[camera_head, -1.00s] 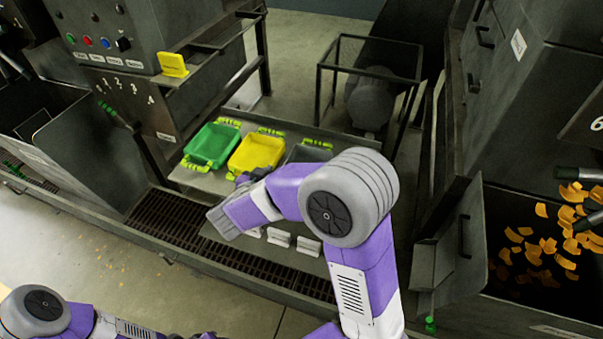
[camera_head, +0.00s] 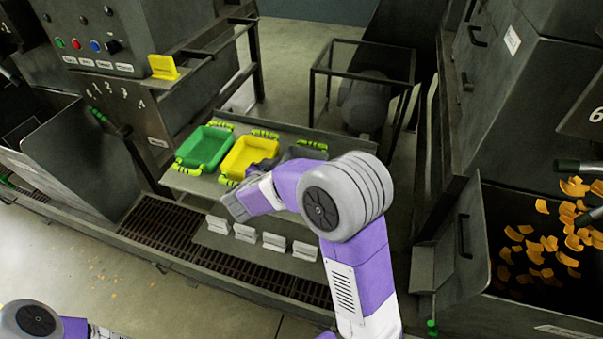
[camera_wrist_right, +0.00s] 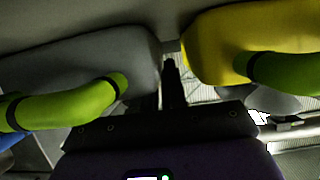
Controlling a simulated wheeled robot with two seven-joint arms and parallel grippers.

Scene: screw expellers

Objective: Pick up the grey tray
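The grey tray (camera_head: 304,153) is the right one of three trays on a metal shelf. My right arm covers much of it in the head view. Its far green handle (camera_head: 313,145) shows. My right gripper (camera_head: 262,165) is at the near side of the trays, by the yellow tray's right edge. In the right wrist view the grey tray (camera_wrist_right: 90,72) fills the left, with a green handle (camera_wrist_right: 70,105). A dark finger (camera_wrist_right: 172,85) points into the gap between grey and yellow trays. I cannot tell whether the gripper is open. My left gripper is out of view.
The yellow tray (camera_head: 244,157) and green tray (camera_head: 203,148) stand left of the grey one. White blocks (camera_head: 273,241) stand on a lower ledge. A black frame (camera_head: 365,72) is behind the shelf. A bin with orange pieces (camera_head: 530,240) is at the right.

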